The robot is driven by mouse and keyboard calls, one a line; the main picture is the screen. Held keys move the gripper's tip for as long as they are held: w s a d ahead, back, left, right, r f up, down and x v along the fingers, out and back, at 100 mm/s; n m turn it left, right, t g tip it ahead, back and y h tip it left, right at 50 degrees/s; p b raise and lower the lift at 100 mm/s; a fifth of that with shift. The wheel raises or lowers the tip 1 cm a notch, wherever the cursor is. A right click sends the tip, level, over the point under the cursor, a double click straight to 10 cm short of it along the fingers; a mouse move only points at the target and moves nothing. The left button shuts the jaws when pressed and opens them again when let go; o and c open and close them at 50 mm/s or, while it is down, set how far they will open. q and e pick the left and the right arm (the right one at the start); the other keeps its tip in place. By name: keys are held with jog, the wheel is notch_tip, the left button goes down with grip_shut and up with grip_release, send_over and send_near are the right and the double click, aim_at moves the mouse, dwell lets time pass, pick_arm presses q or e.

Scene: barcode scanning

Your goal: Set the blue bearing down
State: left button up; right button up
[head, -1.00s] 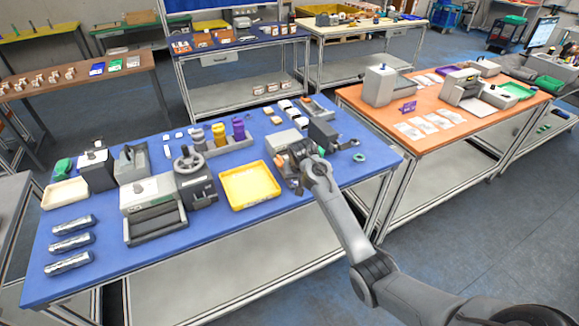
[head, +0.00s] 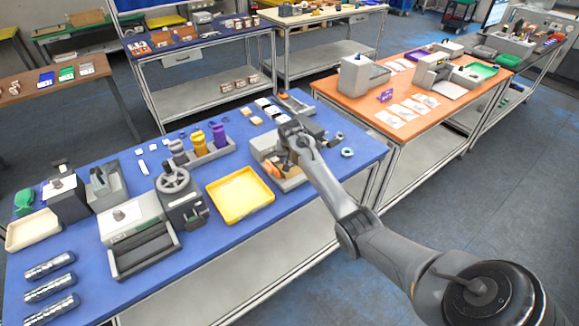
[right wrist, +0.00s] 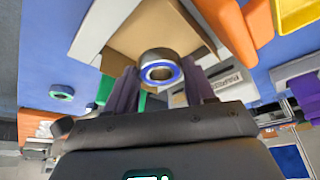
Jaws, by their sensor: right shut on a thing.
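The blue bearing (right wrist: 160,70) is a metal ring with a blue band, held between the two dark fingers of my right gripper (right wrist: 163,85) in the right wrist view. The gripper is shut on it. Behind it in that view is a tan, box-like surface (right wrist: 150,28) with a pale edge; I cannot tell whether the bearing touches it. In the head view my right gripper (head: 286,146) is over the grey-rimmed box (head: 292,184) at the right part of the blue table, and the arm hides the bearing. My left gripper is not in view.
Another ring (head: 347,152) lies on the blue table (head: 240,260) right of the gripper; a ring also shows in the wrist view (right wrist: 61,92). A yellow tray (head: 240,194) stands left of the box. Purple and yellow cylinders (head: 219,135) stand in a holder behind it.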

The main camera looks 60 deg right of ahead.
aim_at(290, 162)
jog(key=shift+w+f, duration=0.1)
jog(key=shift+f, duration=1.8)
jog(key=o, duration=1.1)
jog(key=shift+f, duration=0.15)
